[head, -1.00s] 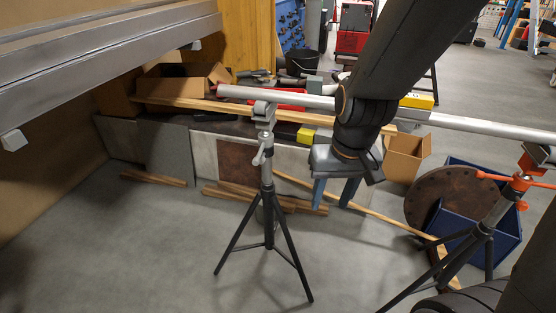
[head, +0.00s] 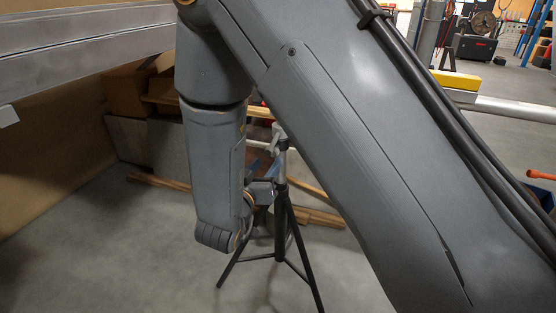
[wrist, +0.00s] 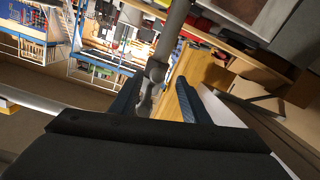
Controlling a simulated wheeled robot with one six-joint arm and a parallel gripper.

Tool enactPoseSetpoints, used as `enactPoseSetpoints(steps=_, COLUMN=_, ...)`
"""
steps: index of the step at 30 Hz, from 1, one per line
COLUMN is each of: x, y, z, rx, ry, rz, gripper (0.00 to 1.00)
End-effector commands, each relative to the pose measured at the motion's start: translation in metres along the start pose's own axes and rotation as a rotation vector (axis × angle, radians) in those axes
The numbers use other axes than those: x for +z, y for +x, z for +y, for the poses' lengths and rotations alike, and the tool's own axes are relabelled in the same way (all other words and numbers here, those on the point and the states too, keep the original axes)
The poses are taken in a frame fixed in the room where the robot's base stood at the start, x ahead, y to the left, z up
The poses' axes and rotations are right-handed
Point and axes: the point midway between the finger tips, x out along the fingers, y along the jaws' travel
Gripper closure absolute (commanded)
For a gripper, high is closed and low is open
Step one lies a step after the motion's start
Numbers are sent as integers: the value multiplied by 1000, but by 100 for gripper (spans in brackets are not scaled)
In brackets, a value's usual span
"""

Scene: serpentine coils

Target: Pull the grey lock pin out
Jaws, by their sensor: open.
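The tripod stand (head: 282,215) stands on the floor, its upper post partly hidden by my arm. A small grey fitting (head: 277,138) sticks out from the upper post and seems to be the lock pin; it is too small to tell surely. In the wrist view the stand's post (wrist: 176,22) rises to a grey collar (wrist: 155,72) lying between the two blue fingers of my gripper (wrist: 156,86). The fingers are apart, one on each side, and I cannot tell whether either touches. In the head view my gripper (head: 273,168) is small and partly hidden beside the post.
A long grey pipe (head: 510,108) runs to the right at the height of the stand's top. A yellow block (head: 456,80) is by it. Wooden strips (head: 318,217) lie on the floor behind the stand. A large metal beam (head: 90,60) spans the upper left. Floor at lower left is clear.

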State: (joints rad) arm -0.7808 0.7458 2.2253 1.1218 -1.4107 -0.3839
Motion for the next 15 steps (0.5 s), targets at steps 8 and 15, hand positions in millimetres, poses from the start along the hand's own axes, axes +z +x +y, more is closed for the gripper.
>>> enactPoseSetpoints(steps=8, x=-1, y=-1, z=-2, rx=50, ry=-31, rz=78, gripper=58)
enactPoseSetpoints(steps=15, x=-4, y=35, z=1, rx=50, ry=-30, rz=76, gripper=58)
